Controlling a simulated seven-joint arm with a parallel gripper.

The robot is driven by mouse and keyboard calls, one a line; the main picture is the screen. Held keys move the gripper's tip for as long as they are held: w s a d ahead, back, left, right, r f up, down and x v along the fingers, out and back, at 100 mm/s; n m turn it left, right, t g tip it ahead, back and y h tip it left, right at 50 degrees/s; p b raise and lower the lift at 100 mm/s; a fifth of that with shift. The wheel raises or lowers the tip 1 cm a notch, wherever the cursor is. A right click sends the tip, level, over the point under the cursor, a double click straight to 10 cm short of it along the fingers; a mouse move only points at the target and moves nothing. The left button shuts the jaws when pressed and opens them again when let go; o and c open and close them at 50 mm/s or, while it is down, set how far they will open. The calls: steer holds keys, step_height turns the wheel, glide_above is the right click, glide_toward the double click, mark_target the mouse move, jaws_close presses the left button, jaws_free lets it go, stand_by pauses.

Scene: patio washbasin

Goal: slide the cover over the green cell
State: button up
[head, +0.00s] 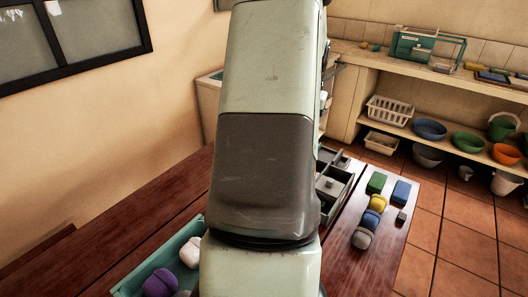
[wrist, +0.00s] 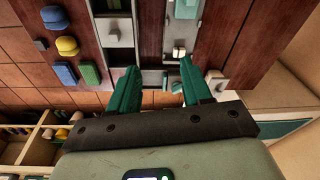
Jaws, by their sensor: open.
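My gripper (wrist: 160,66) is open in the wrist view, with its two green fingers apart and nothing between them. It hangs over a dark box divided into cells (wrist: 137,60). A grey cover with a small knob (wrist: 113,37) lies on the left part of the box. A small pale piece (wrist: 179,52) sits beyond the right finger. In the head view the box (head: 343,190) is partly hidden by my arm.
Green (head: 376,183), blue (head: 401,191) and yellow (head: 377,203) items and other small ones lie right of the box on the wooden table (head: 345,270). A teal tray (head: 128,285) with purple and pale items is at the front left. Shelves with bowls stand behind.

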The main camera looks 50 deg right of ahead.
mark_target(331, 180)
steer(key=s+d+f+m+y, duration=0.1)
steer(key=s+d+f+m, duration=0.3)
steer(key=s+f, duration=0.5)
steer(key=shift+n+g, duration=0.4)
steer(key=shift+n, duration=0.3)
steer(key=f, duration=0.6)
steer(key=d+f, duration=0.1)
steer(key=f, duration=0.3)
steer(key=shift+s, duration=0.25)
steer(key=shift+c, duration=0.2)
jaws_close()
